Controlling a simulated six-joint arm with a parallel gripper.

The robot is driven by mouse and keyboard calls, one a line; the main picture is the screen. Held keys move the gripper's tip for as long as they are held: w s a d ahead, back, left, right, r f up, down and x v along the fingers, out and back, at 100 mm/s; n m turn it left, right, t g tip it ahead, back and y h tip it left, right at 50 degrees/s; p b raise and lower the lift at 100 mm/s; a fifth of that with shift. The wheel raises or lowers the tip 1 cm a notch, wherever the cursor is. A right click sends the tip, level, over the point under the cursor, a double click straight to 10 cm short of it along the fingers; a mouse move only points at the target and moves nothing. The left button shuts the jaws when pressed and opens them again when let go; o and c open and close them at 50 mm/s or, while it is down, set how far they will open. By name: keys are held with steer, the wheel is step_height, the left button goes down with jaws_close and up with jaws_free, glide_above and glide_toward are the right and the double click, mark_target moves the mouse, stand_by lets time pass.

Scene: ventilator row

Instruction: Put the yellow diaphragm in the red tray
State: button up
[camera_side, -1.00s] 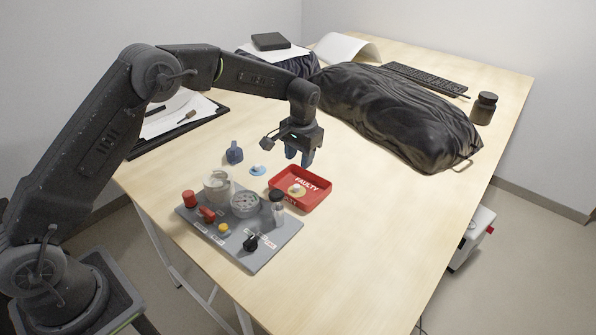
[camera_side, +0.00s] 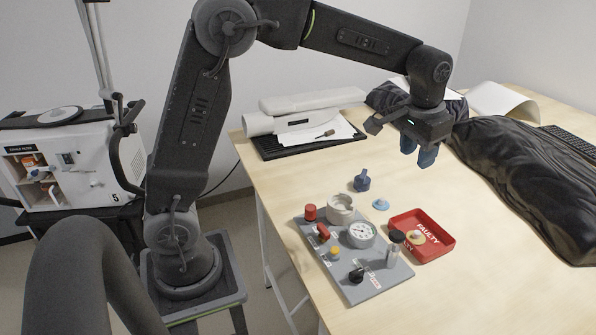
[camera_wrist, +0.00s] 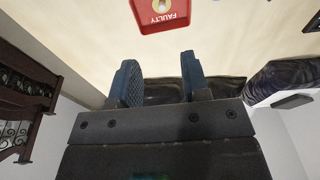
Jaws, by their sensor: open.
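The red tray (camera_side: 447,246), marked FAULTY, lies on the table to the right of the grey board. A small pale yellow disc, which looks like the yellow diaphragm (camera_side: 415,237), lies in the tray. In the wrist view the red tray (camera_wrist: 160,22) is cut off at the top edge, with the pale yellow disc (camera_wrist: 161,6) partly showing in it. My gripper (camera_side: 418,151) is open and empty, raised above the table beyond the tray. Its two blue fingers (camera_wrist: 158,80) stand well apart in the wrist view, with nothing between them.
A blue disc (camera_side: 380,204) and a dark blue part (camera_side: 362,181) lie behind the tray. The grey board (camera_side: 345,275) carries a gauge, knobs and a clear bottle. A black-draped form (camera_side: 520,170) lies to the right. The front right tabletop is clear.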

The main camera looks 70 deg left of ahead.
steer(key=s+r+t, duration=0.2)
steer(key=s+r, duration=0.3)
steer(key=s, duration=1)
steer(key=s+f+t, duration=0.1)
steer(key=s+f, duration=0.2)
steer(key=s, duration=0.8)
steer(key=shift+t+h, duration=0.3)
steer(key=shift+t, duration=0.1)
